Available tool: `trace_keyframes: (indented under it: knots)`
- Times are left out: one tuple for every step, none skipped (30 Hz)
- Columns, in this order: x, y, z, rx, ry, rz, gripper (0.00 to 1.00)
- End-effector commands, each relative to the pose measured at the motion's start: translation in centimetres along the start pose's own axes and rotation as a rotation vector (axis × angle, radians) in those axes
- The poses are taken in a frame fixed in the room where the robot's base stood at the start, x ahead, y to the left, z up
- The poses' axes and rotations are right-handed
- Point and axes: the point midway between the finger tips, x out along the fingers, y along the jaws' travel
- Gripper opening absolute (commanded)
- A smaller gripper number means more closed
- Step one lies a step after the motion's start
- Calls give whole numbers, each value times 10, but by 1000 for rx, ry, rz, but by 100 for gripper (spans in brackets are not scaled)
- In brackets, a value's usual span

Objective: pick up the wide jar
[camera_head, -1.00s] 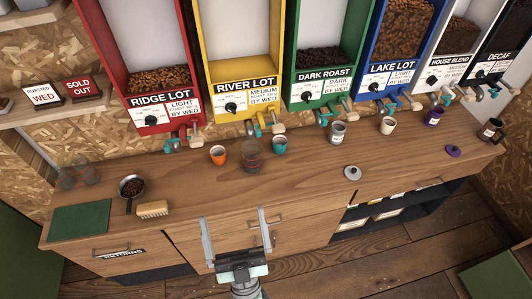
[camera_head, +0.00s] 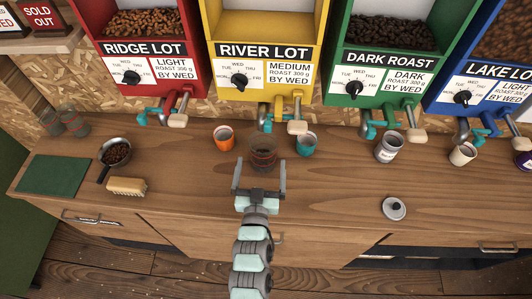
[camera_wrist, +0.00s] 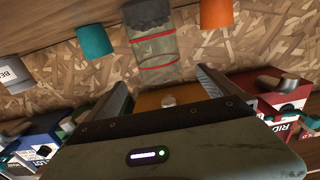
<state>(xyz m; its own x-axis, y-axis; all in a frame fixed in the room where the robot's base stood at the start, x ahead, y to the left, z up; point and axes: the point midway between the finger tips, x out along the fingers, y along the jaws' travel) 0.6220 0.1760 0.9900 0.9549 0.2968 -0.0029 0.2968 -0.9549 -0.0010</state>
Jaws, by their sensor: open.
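The wide jar (camera_head: 263,154) looks to be the clear glass one with red bands, upright on the wooden counter between an orange cup and a teal cup. In the wrist view the jar (camera_wrist: 155,52) appears upside down, with dark contents at its base, ahead of the fingers. My gripper (camera_head: 259,176) is open and empty, just on the near side of the jar. Its two fingers point toward the jar, one to each side of its line. I see no contact with the jar.
The orange cup (camera_head: 224,138) stands close left and the teal cup (camera_head: 306,144) close right. A brush (camera_head: 127,187) and a pan of beans (camera_head: 116,154) lie left. A grey lid (camera_head: 394,208) lies right. Dispenser spouts (camera_head: 278,113) hang behind the jar.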

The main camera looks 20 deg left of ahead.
Motion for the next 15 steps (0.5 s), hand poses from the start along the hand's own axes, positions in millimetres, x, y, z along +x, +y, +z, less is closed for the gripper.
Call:
trace_keyframes:
  knots:
    - [8,0,-1,0,2,0,100]
    - [13,0,-2,-1,3,0,100]
    - [18,0,-3,-1,5,0,100]
    - [22,0,-3,-1,5,0,100]
    - [25,0,-3,-1,5,0,100]
    - [28,0,-2,-2,3,0,100]
    - [29,0,-1,-2,2,0,100]
    - [31,0,-1,-2,2,0,100]
    - [32,0,-1,-2,1,0,100]
    - [33,0,-1,-2,1,0,100]
    - [35,0,-2,-2,1,0,100]
    - [38,0,-2,-2,2,0,100]
    - [41,0,-3,-2,2,0,100]
    - [45,-1,-5,-2,3,-1,100]
    - [50,-1,-7,-2,5,-1,100]
